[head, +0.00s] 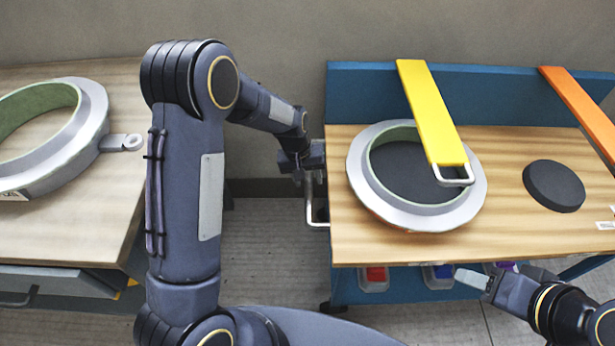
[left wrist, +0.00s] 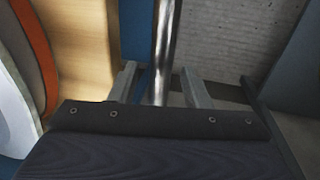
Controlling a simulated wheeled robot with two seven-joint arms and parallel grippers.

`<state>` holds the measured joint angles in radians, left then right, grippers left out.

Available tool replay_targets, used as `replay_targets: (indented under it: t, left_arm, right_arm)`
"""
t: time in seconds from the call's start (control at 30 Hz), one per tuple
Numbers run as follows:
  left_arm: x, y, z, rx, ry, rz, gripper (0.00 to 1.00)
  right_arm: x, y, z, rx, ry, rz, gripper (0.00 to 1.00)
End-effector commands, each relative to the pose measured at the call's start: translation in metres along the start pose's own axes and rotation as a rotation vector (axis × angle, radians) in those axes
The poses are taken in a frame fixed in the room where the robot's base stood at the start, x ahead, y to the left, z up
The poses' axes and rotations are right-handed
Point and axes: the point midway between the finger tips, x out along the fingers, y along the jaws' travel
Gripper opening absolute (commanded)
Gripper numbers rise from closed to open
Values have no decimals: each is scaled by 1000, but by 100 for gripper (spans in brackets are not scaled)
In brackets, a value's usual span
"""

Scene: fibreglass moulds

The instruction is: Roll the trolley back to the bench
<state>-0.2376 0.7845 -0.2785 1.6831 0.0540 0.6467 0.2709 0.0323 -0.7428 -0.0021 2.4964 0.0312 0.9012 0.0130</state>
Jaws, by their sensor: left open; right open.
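The trolley (head: 500,228) has a wooden top on a blue frame and stands on the right in the head view. Its metal handle (head: 310,208) is on its left side. The bench (head: 62,232), with a wooden top, stands on the left, with a floor gap between the two. My left gripper (head: 316,172) is at the handle. In the left wrist view the bar (left wrist: 163,50) runs between its two open fingers (left wrist: 160,86); contact cannot be told. My right gripper (head: 472,279) is open and empty by the trolley's front edge.
A ring mould (head: 362,205) and a dark disc (head: 553,186) lie on the trolley. A yellow bar (head: 430,110) and an orange bar (head: 580,105) reach over it from the back panel. Another ring mould (head: 95,115) with a lug lies on the bench. Bins (head: 373,279) hang below.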

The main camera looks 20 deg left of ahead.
Motion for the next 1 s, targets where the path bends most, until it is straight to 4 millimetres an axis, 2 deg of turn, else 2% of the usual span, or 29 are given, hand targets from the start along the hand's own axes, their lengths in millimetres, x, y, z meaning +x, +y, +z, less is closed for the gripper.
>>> replay_targets:
  t: [0.1, 0.43, 0.77, 0.87, 1.0]
  left_arm:
    - [0, 0, 0, 0, 0, 0, 43]
    - [-1, 0, 0, 0, 0, 0, 0]
    - [-2, -4, 0, -1, 0, 0, 0]
    - [-3, -13, 0, -4, 1, -1, 0]
    - [-8, -37, -1, -7, 1, -3, 0]
  right_arm:
    - [0, 0, 0, 0, 0, 0, 48]
    - [0, 0, 0, 0, 0, 0, 48]
    - [0, 0, 0, 0, 0, 0, 48]
    - [0, 0, 0, 0, 0, 0, 48]
    - [1, 0, 0, 0, 0, 0, 48]
